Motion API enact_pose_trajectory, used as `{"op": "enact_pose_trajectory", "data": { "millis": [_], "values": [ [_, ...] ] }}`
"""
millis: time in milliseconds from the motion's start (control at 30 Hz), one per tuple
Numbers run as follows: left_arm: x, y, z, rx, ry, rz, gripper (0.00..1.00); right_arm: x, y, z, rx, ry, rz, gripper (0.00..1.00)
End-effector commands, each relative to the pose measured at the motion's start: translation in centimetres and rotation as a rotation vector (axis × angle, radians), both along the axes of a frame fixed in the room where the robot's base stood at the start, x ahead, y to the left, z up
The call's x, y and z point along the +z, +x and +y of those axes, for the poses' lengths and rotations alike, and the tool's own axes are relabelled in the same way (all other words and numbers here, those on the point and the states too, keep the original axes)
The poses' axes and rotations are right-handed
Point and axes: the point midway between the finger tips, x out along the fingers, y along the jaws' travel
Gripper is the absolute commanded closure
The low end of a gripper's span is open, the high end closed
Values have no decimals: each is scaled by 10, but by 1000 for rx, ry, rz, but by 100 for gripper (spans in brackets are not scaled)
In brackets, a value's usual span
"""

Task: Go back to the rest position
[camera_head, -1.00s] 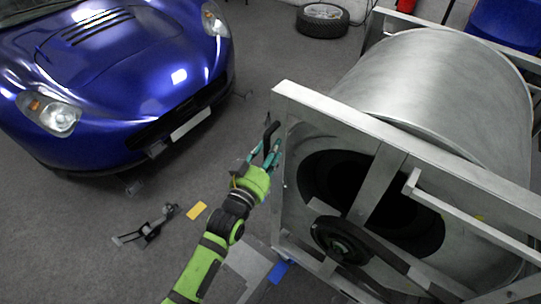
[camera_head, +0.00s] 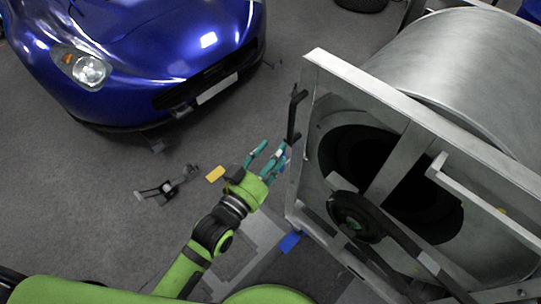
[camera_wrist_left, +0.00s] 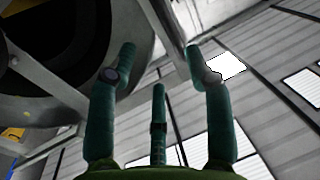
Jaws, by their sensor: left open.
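My left gripper (camera_head: 266,158) is green with teal fingers and shows in the middle of the head view. Its fingers are spread, with nothing between them. It is beside the left edge of the metal frame (camera_head: 300,150) of the dynamometer, just below a black handle (camera_head: 295,115) on that frame, and apart from the handle. In the left wrist view the open teal fingers (camera_wrist_left: 158,75) point up, with the drum's round opening at the upper left. My right gripper is not in view.
The large metal drum (camera_head: 450,60) stands at the right, with a black wheel (camera_head: 355,215) in front. A blue car (camera_head: 150,50) is at the upper left. A black jack-like tool (camera_head: 168,185) and a yellow block (camera_head: 215,174) lie on the floor. Open floor lies at the left.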

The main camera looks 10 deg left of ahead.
Motion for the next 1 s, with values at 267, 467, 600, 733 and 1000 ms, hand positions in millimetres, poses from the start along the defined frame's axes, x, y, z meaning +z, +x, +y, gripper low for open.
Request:
{"op": "enact_pose_trajectory", "data": {
  "millis": [267, 467, 600, 733, 1000],
  "values": [
    [1, -8, 4, 0, -1, -2, 49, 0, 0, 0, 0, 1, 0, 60],
    [1, -8, 4, 0, 0, -1, 49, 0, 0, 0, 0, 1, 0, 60],
    [1, -8, 4, 0, 0, -1, 49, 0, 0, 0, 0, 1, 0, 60],
    [-8, -7, 5, 3, 8, 15, 49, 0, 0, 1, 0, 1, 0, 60],
    [-152, -18, 37, 64, 142, 299, 49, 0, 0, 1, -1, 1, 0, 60]
  ]
}}
